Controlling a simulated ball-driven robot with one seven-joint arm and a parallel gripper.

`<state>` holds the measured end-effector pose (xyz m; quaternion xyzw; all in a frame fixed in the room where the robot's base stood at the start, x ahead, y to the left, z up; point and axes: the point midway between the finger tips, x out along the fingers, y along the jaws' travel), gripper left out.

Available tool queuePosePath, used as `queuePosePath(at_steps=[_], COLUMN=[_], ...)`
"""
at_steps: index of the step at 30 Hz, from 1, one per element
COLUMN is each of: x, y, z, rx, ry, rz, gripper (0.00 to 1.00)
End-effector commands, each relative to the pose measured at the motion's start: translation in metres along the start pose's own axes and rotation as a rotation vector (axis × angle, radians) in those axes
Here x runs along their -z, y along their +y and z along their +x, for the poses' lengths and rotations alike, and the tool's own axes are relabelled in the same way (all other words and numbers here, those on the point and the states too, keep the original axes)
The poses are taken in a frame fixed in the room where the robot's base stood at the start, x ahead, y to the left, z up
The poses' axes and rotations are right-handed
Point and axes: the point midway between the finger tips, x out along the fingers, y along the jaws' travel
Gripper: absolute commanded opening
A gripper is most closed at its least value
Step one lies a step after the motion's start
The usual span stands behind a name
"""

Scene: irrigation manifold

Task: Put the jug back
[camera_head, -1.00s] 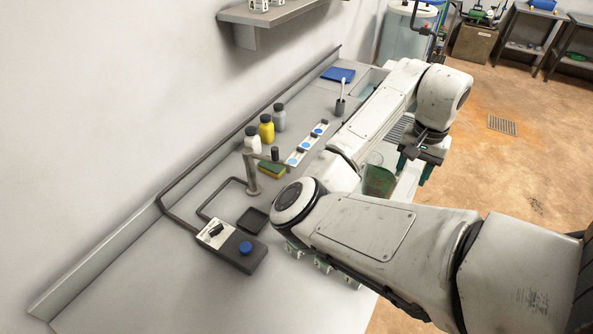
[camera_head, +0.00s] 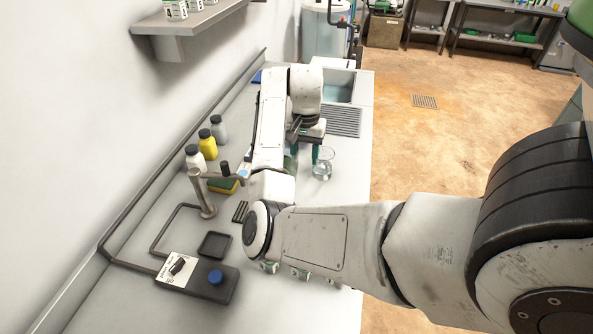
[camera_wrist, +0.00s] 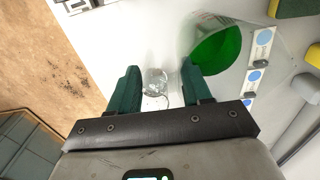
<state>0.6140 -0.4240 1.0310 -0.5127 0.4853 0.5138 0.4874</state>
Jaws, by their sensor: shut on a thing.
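The jug, clear with green liquid in it, shows beside the right finger in the wrist view (camera_wrist: 218,50). In the head view only a green part of it shows (camera_head: 290,162), mostly hidden by my arm and gripper. My gripper (camera_head: 305,155) is shut on the jug, over the counter; its two green fingers show in the wrist view (camera_wrist: 157,85) with a gap between them. The exact grip point on the jug is unclear. A clear glass beaker (camera_head: 322,167) stands on the counter just right of my gripper.
A sink (camera_head: 339,86) and ribbed drainboard (camera_head: 340,121) lie beyond. Three bottles (camera_head: 208,144) stand by the wall, near a tap post (camera_head: 203,195) and sponge (camera_head: 224,185). A black tray (camera_head: 215,245) and a box with a blue knob (camera_head: 205,280) are nearer.

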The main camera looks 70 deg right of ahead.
Motion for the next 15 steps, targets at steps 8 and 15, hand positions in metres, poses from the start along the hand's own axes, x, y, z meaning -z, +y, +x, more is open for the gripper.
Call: queuePosePath(at_steps=[8, 15], x=[0.01, 0.012], y=[-0.02, -0.025], z=[0.023, 0.045], rx=[0.002, 0.001], ry=[0.003, -0.001], rz=[0.0, -0.001], gripper=[0.0, 0.0])
